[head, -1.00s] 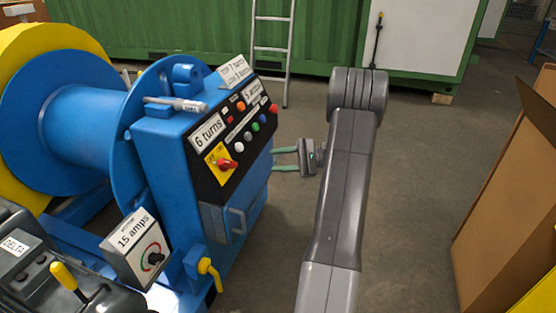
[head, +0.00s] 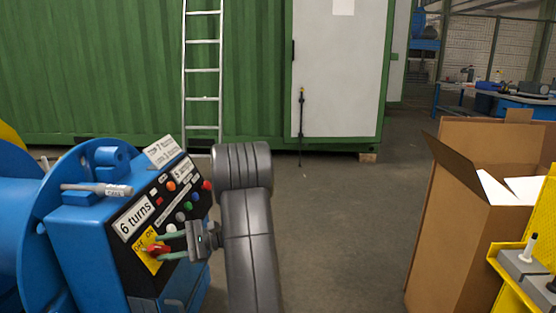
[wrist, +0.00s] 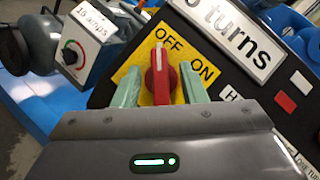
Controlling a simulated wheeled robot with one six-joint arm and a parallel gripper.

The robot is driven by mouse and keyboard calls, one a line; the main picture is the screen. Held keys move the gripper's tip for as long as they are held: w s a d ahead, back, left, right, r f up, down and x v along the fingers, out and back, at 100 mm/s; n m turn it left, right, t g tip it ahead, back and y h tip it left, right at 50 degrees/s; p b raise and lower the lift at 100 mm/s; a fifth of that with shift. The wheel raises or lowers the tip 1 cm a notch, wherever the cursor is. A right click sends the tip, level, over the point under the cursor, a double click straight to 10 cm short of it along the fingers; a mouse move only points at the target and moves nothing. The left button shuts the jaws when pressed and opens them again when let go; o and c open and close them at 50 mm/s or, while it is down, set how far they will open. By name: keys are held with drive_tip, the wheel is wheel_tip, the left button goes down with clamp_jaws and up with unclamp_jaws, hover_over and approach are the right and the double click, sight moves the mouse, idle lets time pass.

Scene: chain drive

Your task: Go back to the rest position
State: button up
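The red rotary switch (head: 158,249) sits on a yellow OFF/ON plate on the sloped panel of the blue winch machine (head: 85,245). In the wrist view the red knob (wrist: 160,76) stands between my two green fingertips, below the word OFF and left of ON. My gripper (head: 172,247) points left at the switch in the head view. Its fingers are apart and nothing is clamped between them; the wrist view also shows my gripper (wrist: 160,88) open. I cannot tell whether a finger touches the knob. My grey arm (head: 248,230) stands right of the machine.
A "6 turns" label (head: 133,217) and coloured buttons share the panel. A dial box (wrist: 85,42) shows at upper left in the wrist view. A cardboard box (head: 455,220) and yellow rack (head: 535,240) stand at right. The floor (head: 335,220) between is clear.

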drive_tip(key=shift+a, duration=0.25)
drive_tip(key=shift+d, duration=0.15)
drive_tip(key=p+v, duration=0.3)
drive_tip(key=v, duration=1)
drive_tip(key=b+x, duration=0.3)
drive_tip(key=x, duration=1)
drive_tip(key=shift+s+a, duration=0.15)
drive_tip(key=shift+a, duration=0.1)
drive_tip(key=m+t+y, duration=0.1)
drive_tip(key=m+t, duration=0.1)
drive_tip(key=m, duration=0.2)
drive_tip(key=shift+d, duration=0.2)
drive_tip(key=m+t, duration=0.1)
drive_tip(key=m, duration=0.1)
drive_tip(key=m+t+y, duration=0.1)
drive_tip(key=m, duration=0.1)
drive_tip(key=shift+y, duration=0.3)
drive_tip(key=shift+t, duration=0.3)
